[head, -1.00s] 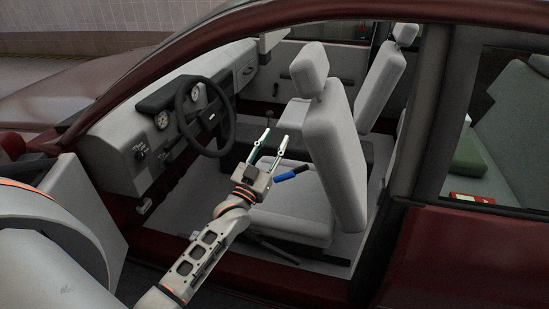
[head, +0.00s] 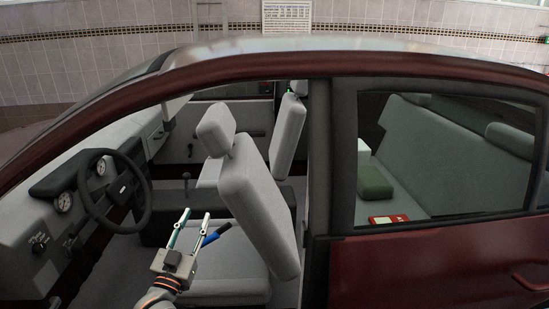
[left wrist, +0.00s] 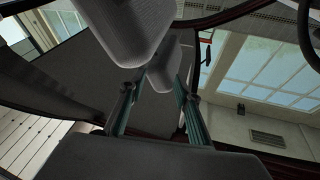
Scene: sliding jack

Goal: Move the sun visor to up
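My left gripper (head: 197,213) is inside the car, above the front seat cushion (head: 225,285). Its two fingers are spread with a gap between them and hold nothing. In the left wrist view my left gripper (left wrist: 155,85) points up toward the grey front seat headrest (left wrist: 130,30). A pale panel (head: 178,106) hangs at the top of the windshield, well beyond the gripper; it may be a sun visor, mostly cut off by the roof frame. I cannot tell its tilt. No sun visor is clear in the left wrist view. My right gripper is out of view.
The steering wheel (head: 118,190) stands left of the gripper. The front seat back (head: 258,215) is close on the right. A blue-handled object (head: 216,234) shows just beside the fingers. The red roof frame (head: 300,58) and door pillar (head: 318,170) border the opening.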

